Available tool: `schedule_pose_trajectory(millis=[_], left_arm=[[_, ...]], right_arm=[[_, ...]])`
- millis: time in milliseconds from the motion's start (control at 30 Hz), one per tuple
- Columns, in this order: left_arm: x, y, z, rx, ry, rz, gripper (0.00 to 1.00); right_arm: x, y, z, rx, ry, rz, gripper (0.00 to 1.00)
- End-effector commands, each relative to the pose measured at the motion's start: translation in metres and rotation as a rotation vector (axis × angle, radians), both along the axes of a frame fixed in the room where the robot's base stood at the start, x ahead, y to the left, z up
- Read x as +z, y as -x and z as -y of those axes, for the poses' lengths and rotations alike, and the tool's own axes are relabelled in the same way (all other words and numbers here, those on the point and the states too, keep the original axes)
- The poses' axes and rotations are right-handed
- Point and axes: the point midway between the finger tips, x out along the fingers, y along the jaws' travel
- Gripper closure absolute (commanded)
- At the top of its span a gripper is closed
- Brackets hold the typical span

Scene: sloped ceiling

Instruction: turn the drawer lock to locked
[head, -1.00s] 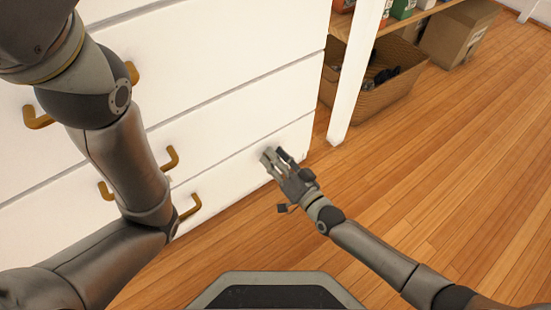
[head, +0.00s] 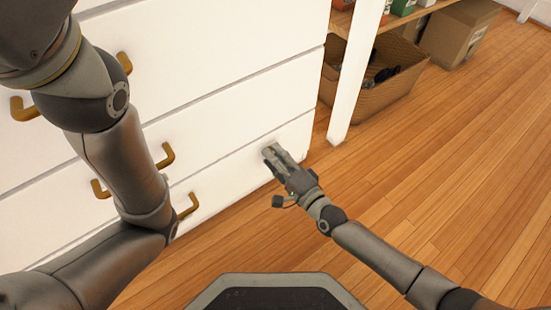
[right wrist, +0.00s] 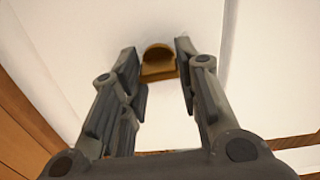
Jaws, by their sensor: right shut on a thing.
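The drawer lock is a small brass-coloured knob (right wrist: 158,62) on a white drawer front, seen in the right wrist view between my fingertips. My right gripper (right wrist: 157,70) is shut on it. In the head view my right gripper (head: 270,150) is at the right end of the lowest white drawer (head: 230,172), and its fingers hide the lock there. Whether the lock is turned to locked cannot be told. My left arm crosses the drawers on the left, and its gripper is outside the frame.
Brass handles (head: 187,207) stick out from the drawer fronts near my left arm. A white post (head: 352,75) stands right of the drawers, with a wicker basket (head: 372,96) and a cardboard box (head: 455,35) beyond it. The wooden floor (head: 440,170) at right is clear.

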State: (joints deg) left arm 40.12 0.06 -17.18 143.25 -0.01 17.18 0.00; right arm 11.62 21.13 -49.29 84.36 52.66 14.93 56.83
Motion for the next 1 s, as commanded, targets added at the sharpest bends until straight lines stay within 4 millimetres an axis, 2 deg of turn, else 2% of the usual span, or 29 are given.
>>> schedule_pose_trajectory(millis=[300,767,800,933,1000], left_arm=[[-0.0036,0.0001,-0.0001,-0.001,0.001,0.0,1.0],[-0.0037,0.0003,-0.0002,-0.002,0.002,0.0,1.0],[-0.0037,0.0003,-0.0002,-0.001,0.001,0.001,1.0],[-0.0037,0.0003,-0.0002,-0.002,0.002,0.0,1.0],[-0.0036,0.0002,-0.0001,-0.002,0.002,0.0,1.0]], right_arm=[[-0.0012,-0.0004,0.0008,-0.001,-0.068,-0.052,0.94],[-0.0011,-0.0003,0.0009,-0.001,-0.076,-0.057,0.94],[-0.0011,-0.0003,0.001,-0.001,-0.076,-0.057,0.65],[-0.001,-0.0003,0.0008,-0.001,-0.075,-0.057,0.48],[-0.001,-0.0002,0.0006,-0.001,-0.075,-0.057,0.48]])
